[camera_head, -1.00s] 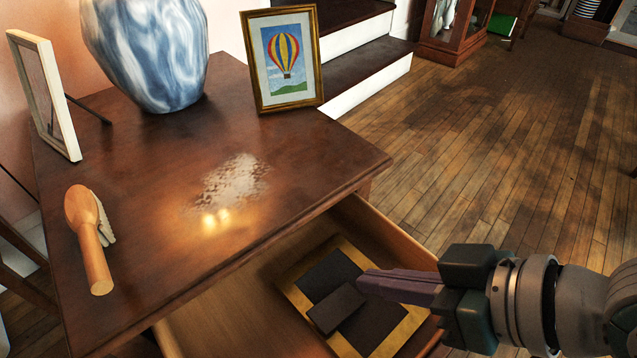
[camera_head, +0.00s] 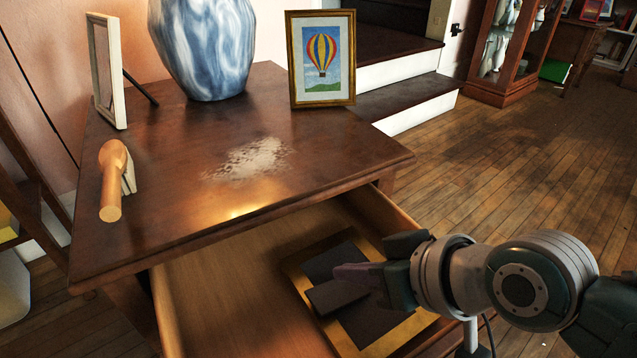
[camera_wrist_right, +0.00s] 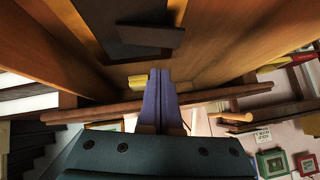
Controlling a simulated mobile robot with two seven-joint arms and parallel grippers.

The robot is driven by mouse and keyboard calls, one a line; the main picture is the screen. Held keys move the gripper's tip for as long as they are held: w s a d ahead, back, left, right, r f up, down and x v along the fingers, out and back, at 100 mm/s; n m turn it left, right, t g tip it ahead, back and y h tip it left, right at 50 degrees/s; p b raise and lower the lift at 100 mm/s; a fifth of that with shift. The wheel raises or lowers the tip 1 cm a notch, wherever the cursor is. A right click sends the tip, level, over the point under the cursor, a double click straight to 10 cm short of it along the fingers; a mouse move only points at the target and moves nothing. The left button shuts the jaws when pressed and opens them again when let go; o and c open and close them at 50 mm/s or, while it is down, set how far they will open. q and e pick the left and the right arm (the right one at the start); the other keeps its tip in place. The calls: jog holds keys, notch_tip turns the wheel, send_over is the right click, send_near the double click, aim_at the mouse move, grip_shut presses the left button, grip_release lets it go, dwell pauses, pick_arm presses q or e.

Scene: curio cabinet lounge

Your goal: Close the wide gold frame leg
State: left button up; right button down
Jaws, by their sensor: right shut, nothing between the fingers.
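The wide gold frame (camera_head: 395,340) lies face down in the open drawer, its dark back panel up. Its dark leg (camera_head: 335,296) stands out from the back at an angle. In the right wrist view the leg (camera_wrist_right: 150,36) shows near the top, over the dark back. The fingers (camera_wrist_right: 160,78) point up the wrist picture, below the leg. My left gripper is not in view.
The open drawer (camera_head: 215,290) juts from a wooden table (camera_head: 300,180). The drawer's left part is bare.

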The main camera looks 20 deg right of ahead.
aim_at(330, 299)
jog(key=f+b, duration=0.1)
jog(key=f, duration=0.1)
jog(key=a+f+b, duration=0.1)
jog(key=f, duration=0.1)
jog(key=shift+w, duration=0.2)
jog(key=shift+s+f, duration=0.1)
jog(key=shift+f, duration=0.15)
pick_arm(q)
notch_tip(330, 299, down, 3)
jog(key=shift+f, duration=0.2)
pick_arm(e)
jog(key=shift+h+p, duration=0.3)
jog(key=shift+p, duration=0.2)
jog(key=shift+a+f+n+h+p, duration=0.2)
jog(key=shift+n+h+p, duration=0.1)
jog(key=shift+s+a+f+n+t+h, duration=0.1)
jog(key=shift+a+f+n+t+h, duration=0.2)
jog(key=shift+a+f+h, duration=0.2)
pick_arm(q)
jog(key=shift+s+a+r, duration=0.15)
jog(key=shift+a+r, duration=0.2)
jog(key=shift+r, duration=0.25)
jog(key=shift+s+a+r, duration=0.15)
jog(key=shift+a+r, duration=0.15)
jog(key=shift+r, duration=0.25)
pick_arm(e)
jog(key=shift+d, duration=0.15)
